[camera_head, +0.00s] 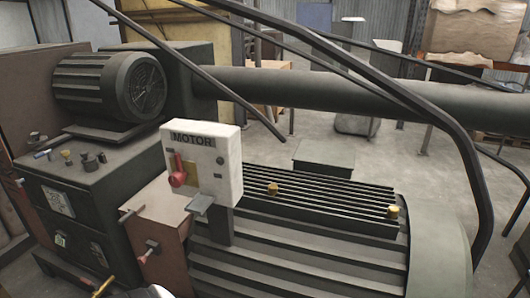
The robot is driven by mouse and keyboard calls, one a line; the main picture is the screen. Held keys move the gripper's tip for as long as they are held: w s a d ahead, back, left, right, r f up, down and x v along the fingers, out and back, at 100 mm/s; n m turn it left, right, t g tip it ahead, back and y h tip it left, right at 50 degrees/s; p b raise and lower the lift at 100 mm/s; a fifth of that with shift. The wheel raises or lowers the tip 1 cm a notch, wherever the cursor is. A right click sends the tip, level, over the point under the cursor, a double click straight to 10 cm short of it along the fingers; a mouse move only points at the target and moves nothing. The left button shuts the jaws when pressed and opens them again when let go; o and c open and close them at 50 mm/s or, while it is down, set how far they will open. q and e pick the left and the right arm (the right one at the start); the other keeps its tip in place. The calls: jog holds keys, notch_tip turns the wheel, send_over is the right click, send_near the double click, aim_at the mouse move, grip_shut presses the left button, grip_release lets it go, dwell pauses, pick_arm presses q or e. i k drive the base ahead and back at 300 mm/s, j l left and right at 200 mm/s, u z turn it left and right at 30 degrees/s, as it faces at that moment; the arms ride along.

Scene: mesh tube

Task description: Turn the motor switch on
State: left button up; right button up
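The motor switch box (226,170) is a pale upright panel labelled "MOTOR", left of centre on a dark post. A red lever (177,172) is on the left of its face, over a yellowish plate, with its thicker red end low. I cannot tell whether this is on or off. Small dark round parts are on the right of the face, and a grey flat piece juts out below. At the bottom edge, a dark piece with a yellow band (104,287) and a white rounded part beside it look like my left arm's end, mostly cut off. No gripper touches the lever.
A ribbed dark machine bed (310,240) with two brass knobs lies right of the box. A finned motor (112,86) and a dark cabinet (75,190) with small knobs stand left. A thick pipe (330,90) and dark bars cross behind and right. Space before the red lever looks clear.

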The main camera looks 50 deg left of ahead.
aim_at(177, 179)
jog(key=u, duration=2.3)
